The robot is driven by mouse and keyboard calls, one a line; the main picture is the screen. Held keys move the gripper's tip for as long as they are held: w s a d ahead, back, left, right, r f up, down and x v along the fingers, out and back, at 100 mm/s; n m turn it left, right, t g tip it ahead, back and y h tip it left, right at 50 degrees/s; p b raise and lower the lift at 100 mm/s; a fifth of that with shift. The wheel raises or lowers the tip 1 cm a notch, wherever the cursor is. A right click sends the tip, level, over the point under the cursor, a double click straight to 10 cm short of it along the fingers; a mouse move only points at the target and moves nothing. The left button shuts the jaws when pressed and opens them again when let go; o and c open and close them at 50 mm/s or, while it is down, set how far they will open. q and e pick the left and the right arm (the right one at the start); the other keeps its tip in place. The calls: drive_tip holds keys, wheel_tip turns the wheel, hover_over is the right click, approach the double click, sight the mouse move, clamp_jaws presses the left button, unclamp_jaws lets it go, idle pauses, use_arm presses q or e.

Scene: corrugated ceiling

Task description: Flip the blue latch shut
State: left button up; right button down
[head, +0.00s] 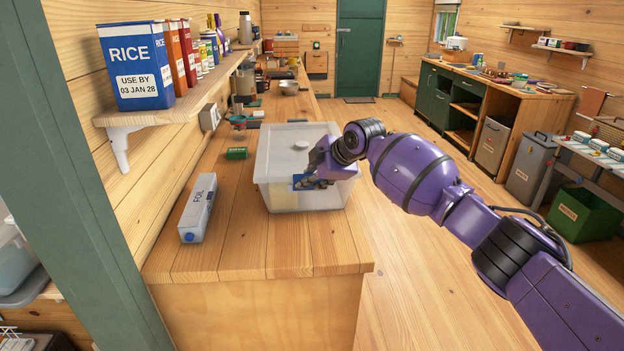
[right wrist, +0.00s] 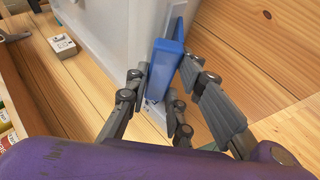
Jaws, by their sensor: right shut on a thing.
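A translucent lidded storage box (head: 285,147) stands on the wooden counter in the head view. The blue latch (right wrist: 163,68) is on the box's side, and the box wall (right wrist: 120,40) fills the upper middle of the right wrist view. In the head view the blue latch (head: 303,181) shows at the front side, partly behind my right gripper (head: 318,182). In the right wrist view my right gripper (right wrist: 165,92) has its fingers on either side of the latch and is shut on it. The latch stands out from the wall at its lower part. My left gripper is not in view.
A wall shelf (head: 165,112) with a rice box (head: 137,66) overhangs the left side. The counter front (head: 270,245) is clear.

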drive_tip(key=c, duration=1.5)
unclamp_jaws()
drive_tip(key=v, duration=1.2)
drive_tip(key=shift+f, duration=0.1)
